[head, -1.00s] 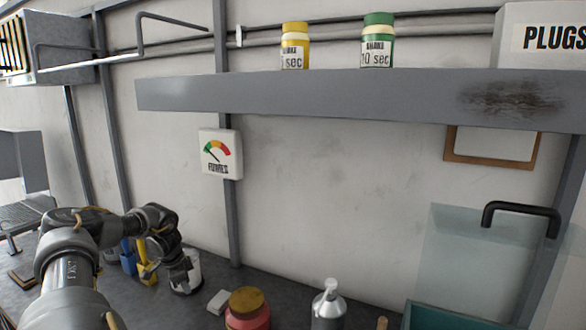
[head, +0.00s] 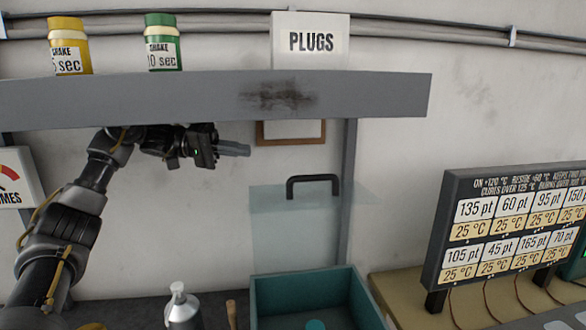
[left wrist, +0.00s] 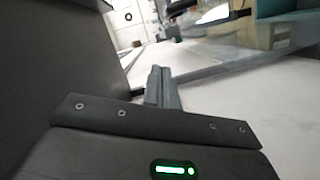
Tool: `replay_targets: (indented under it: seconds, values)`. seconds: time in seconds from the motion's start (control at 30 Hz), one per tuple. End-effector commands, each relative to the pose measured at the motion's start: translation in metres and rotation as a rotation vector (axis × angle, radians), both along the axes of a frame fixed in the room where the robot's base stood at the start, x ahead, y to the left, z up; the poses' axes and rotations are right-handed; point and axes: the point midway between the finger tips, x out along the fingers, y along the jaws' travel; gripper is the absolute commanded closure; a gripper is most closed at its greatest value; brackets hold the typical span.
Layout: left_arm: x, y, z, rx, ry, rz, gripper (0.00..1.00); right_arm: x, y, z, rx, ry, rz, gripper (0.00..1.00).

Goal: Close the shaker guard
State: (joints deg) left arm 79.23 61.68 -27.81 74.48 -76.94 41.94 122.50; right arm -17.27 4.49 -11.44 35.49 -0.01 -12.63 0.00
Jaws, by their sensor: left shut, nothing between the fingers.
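The shaker guard is a clear panel (head: 285,233) with a black bar handle (head: 313,181) at its top. It stands raised above the open teal shaker box (head: 312,284), in which a small teal round part (head: 316,325) shows. My left gripper (head: 240,149) is shut and empty, just under the shelf. It is above and left of the handle in the picture, apart from it, with its fingers pointing right. Its closed fingers also show in the left wrist view (left wrist: 162,84). My right gripper is not in view.
A grey shelf (head: 200,99) runs close above my left arm, carrying a yellow jar (head: 69,46), a green jar (head: 163,42) and a PLUGS box (head: 311,41). A silver bottle (head: 182,308) stands left of the shaker box. A display board (head: 515,225) stands at right.

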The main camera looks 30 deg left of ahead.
Motion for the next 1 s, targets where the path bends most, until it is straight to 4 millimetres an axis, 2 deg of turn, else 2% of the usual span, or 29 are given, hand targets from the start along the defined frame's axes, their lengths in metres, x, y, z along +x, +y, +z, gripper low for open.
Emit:
replay_targets:
  seconds: [0.13,0.27,0.63,0.8,1.0]
  values:
    - [0.004,-0.008,-0.002,0.003,0.001,-0.002,1.00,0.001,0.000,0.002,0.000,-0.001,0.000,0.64]
    - [0.011,-0.025,-0.004,0.004,0.001,-0.004,1.00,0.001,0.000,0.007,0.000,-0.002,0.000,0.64]
    - [0.043,-0.095,-0.010,0.002,0.002,-0.003,1.00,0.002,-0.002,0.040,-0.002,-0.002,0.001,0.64]
    - [0.025,-0.104,-0.024,0.004,0.002,0.000,1.00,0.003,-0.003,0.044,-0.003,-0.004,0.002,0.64]
    - [0.016,-0.110,-0.030,0.004,0.000,0.002,1.00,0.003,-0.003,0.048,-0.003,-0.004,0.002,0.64]
